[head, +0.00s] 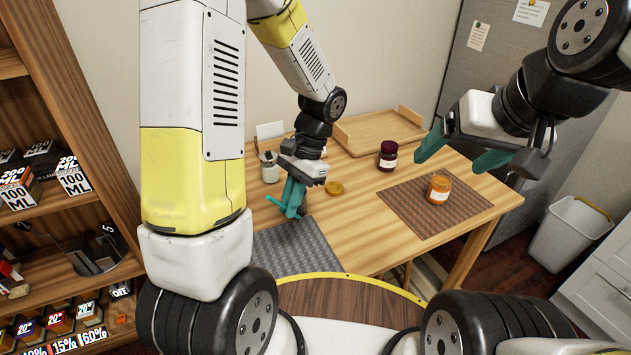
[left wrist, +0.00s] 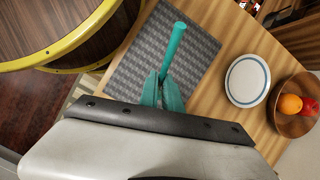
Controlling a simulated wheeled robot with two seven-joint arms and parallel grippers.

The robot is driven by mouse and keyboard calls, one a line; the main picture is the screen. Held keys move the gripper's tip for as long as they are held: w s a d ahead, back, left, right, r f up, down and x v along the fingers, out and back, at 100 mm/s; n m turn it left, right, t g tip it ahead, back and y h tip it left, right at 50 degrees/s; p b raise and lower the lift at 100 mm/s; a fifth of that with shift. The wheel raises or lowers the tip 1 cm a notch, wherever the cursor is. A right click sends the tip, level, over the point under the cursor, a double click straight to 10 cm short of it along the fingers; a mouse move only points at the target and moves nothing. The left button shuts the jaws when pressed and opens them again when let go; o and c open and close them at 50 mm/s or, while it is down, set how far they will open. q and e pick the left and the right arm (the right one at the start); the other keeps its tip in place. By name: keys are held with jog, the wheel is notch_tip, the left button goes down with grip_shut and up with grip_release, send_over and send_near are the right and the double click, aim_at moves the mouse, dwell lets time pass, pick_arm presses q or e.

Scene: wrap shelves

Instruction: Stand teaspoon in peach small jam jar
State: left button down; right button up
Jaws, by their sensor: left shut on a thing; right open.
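The peach jam jar (head: 438,189), orange with a pale label, stands upright on the brown mat (head: 410,200) at the table's right. My left gripper (head: 292,207) is shut above the grey mat's far edge, well left of the jar. It holds a slim teal thing, seemingly the teaspoon (left wrist: 175,45), close in colour to my fingers. In the left wrist view its rounded end sticks out beyond the fingertips (left wrist: 162,95); the other end is hidden. My right gripper (head: 462,152) is open and empty, above and beyond the peach jar.
A dark red jar (head: 388,155) stands behind the brown mat. A small yellow-orange item (head: 335,188) lies between the mats. The left wrist view shows a plate (left wrist: 247,80) and fruit bowl (left wrist: 290,122). The grey mat (head: 297,250) looks clear.

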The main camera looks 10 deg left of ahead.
pick_arm(q)
jog(key=w+a+f, duration=0.1)
jog(key=w+f, duration=0.1)
jog(key=w, duration=0.5)
jog(key=w+a+f, duration=0.2)
jog(key=w+f, duration=0.1)
jog(key=w, duration=0.4)
jog(key=shift+f, duration=0.45)
jog(key=c, duration=1.5)
grip_release()
jog(key=shift+c, duration=0.2)
jog(key=shift+r, duration=0.1)
